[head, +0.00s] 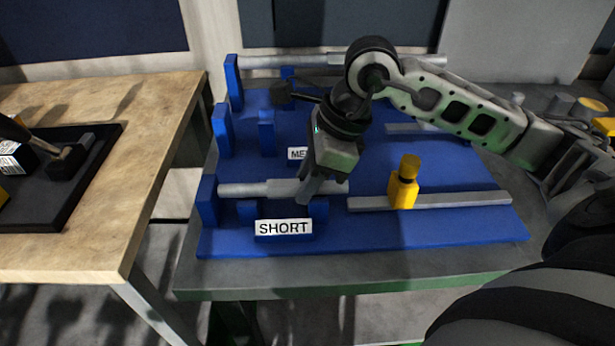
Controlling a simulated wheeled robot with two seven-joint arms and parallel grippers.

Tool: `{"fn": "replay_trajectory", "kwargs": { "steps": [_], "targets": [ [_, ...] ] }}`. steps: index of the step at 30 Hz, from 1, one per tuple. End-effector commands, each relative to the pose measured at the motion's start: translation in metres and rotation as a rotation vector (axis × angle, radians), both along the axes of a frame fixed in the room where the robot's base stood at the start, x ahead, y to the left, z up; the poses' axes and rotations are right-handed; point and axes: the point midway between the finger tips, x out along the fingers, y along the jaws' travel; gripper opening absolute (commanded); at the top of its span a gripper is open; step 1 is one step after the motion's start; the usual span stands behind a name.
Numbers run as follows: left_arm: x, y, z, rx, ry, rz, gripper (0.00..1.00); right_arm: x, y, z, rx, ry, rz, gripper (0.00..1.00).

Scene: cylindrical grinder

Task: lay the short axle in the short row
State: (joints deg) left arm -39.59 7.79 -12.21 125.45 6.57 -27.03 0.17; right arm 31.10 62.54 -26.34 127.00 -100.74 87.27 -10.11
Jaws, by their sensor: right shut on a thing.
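The short axle (240,190) is a grey stepped rod with a thicker middle, lying level at the front row of the blue rack (440,230). The row carries a white SHORT label (284,228). My left gripper is not in view.
A long axle (310,61) lies in the back row. A middle row has a partly hidden label (298,154). A yellow stop (404,185) sits on a grey rail (460,201) to the right. A wooden table (150,150) with a black tray (85,180) stands left.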

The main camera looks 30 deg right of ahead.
Motion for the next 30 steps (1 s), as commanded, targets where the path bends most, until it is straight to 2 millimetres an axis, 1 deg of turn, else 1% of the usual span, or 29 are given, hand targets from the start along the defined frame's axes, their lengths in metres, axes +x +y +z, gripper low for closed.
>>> {"fn": "replay_trajectory", "kwargs": {
  "steps": [2,3,5,6,14,17,19,20,23,27,30],
  "targets": [
    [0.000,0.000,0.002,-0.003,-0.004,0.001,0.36,0.000,0.000,0.000,-0.001,-0.002,0.000,0.00],
    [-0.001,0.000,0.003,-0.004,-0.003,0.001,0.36,-0.001,-0.001,-0.001,-0.003,0.003,0.000,0.31],
    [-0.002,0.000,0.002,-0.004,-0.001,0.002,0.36,-0.001,-0.001,-0.001,-0.003,0.004,0.001,0.48],
    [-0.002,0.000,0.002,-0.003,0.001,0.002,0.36,-0.001,-0.001,-0.001,-0.003,0.004,0.001,0.50],
    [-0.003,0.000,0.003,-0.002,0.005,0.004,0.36,-0.001,0.000,0.001,-0.003,0.006,0.002,0.50],
    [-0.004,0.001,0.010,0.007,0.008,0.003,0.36,-0.001,0.000,0.010,-0.003,0.006,0.002,0.50],
    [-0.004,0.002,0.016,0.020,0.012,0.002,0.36,-0.001,0.000,0.019,-0.002,0.006,0.002,0.50],
    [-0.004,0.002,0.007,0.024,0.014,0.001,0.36,-0.002,-0.004,0.021,-0.004,0.001,0.000,0.50],
    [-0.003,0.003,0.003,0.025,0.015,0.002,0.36,-0.006,-0.012,0.042,-0.006,-0.002,-0.001,0.50],
    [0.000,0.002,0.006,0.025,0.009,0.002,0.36,-0.013,-0.022,0.072,-0.004,-0.002,-0.002,0.50],
    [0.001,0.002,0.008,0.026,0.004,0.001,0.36,-0.017,-0.029,0.091,-0.003,-0.001,-0.001,0.50]
  ]
}}
